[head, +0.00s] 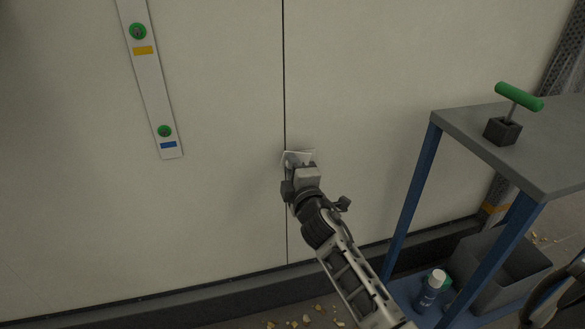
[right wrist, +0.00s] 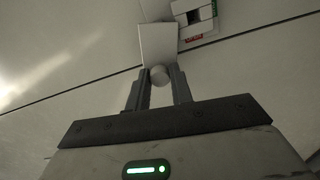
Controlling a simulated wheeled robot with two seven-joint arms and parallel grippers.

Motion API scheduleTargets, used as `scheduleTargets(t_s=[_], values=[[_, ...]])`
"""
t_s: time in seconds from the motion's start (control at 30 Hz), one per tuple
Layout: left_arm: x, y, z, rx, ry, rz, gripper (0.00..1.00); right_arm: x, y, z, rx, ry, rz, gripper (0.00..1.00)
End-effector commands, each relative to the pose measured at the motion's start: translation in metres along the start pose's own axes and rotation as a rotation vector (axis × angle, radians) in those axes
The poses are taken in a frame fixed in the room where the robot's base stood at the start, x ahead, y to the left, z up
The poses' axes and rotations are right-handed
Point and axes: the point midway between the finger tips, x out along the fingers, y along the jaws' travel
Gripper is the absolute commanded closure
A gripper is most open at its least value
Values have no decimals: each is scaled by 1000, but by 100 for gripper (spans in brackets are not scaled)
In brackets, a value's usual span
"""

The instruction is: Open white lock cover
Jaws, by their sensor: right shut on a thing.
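The white lock cover (head: 299,156) is at the vertical seam between the two wall panels in the head view, mostly hidden behind my right gripper (head: 301,172). In the right wrist view the cover shows as a white plate (right wrist: 158,46) swung out beside the lock housing (right wrist: 195,17), which has a dark recess and small green and red labels. A round knob (right wrist: 159,75) at the plate's near end sits between the fingertips of my right gripper (right wrist: 159,80), which is shut on it. My left gripper is not in view.
A grey-topped cart with blue legs (head: 470,125) stands at the right, bearing a green T-handle (head: 519,97) in a dark block. A grey bin (head: 515,265) and a blue bottle (head: 430,290) are below. A strip with green knobs (head: 152,85) is on the left panel.

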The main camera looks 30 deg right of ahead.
Motion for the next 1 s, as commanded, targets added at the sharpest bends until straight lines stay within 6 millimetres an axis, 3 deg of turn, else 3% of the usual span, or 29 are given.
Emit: scheduleTargets(t_s=[0.57, 0.6, 0.67, 1.0], values=[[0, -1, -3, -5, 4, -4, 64, 0, 1, 0, 36, 1, -1, 100], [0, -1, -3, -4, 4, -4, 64, 0, 1, 0, 36, 1, -1, 72], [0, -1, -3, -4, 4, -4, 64, 0, 1, 0, 36, 1, -1, 56], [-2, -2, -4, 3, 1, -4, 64, 0, 5, 0, 34, 1, 1, 56]])
